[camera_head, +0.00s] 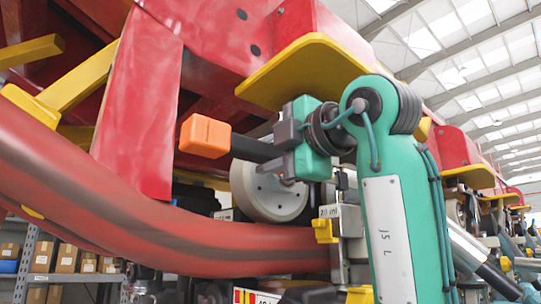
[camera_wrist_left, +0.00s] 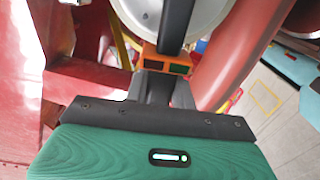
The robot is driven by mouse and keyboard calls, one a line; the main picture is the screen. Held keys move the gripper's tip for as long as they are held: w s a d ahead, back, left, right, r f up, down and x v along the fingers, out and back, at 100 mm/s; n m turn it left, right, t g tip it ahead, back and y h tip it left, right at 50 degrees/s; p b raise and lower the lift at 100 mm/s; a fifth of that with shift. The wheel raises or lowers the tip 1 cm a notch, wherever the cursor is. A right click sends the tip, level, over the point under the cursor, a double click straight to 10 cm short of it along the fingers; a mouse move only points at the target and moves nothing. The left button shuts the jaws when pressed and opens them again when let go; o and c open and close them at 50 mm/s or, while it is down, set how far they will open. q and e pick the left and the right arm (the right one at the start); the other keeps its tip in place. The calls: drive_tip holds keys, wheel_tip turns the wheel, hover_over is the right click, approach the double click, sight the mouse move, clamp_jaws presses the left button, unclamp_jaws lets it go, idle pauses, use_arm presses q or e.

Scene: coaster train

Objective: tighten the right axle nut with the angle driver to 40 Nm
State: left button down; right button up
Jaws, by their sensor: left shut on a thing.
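My left gripper (camera_head: 287,143), teal with dark grey jaws, is high beside the red train car. It is shut on a black bar with an orange block at its end, which looks like the angle driver (camera_head: 205,136). The bar lies almost level, with the orange end to the left. In the left wrist view the orange block (camera_wrist_left: 165,61) shows just beyond the jaws. A pale wheel (camera_head: 262,196) is behind and below the gripper. The right axle nut and the tool's driving end cannot be made out. My right gripper is not in view.
A thick red tubular rail (camera_head: 190,235) runs below the tool. A yellow plate (camera_head: 305,68) hangs close above my gripper, under the red car body (camera_head: 225,35). A grey block with a yellow knob (camera_head: 325,231) is just below. Shelves with boxes (camera_head: 65,258) stand far left.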

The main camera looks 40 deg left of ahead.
use_arm(q)
drive_tip(key=shift+a+r, duration=0.1)
drive_tip(key=shift+a, duration=0.8)
idle(2.3)
drive_tip(key=shift+w+d, duration=0.1)
drive_tip(key=shift+d, duration=0.1)
drive_tip(key=shift+s+d, duration=0.15)
drive_tip(key=shift+d, duration=0.85)
drive_tip(key=shift+s+d, duration=0.1)
drive_tip(key=shift+d, duration=0.9)
drive_tip(key=shift+a, duration=0.15)
